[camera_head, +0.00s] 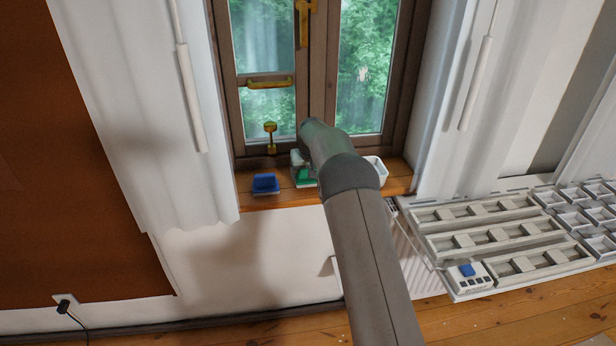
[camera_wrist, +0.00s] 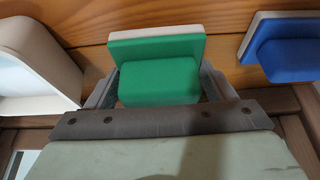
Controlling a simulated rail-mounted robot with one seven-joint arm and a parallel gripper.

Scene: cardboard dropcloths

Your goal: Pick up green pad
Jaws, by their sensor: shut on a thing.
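The green pad (camera_wrist: 158,68) has a thick green block on a plate with a pale backing. In the wrist view it sits between the two fingers of my gripper (camera_wrist: 157,84), which are shut on its sides. In the head view the green pad (camera_head: 305,176) shows at the wooden windowsill, partly hidden by my gripper (camera_head: 303,168) and arm. I cannot tell whether the pad still touches the sill.
A blue pad (camera_head: 265,183) lies on the windowsill (camera_head: 245,201) to the left. It also shows at the right in the wrist view (camera_wrist: 285,45). A white container (camera_head: 377,170) stands to the right, partly behind my arm. The window with its brown frame (camera_head: 316,75) rises behind the sill.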

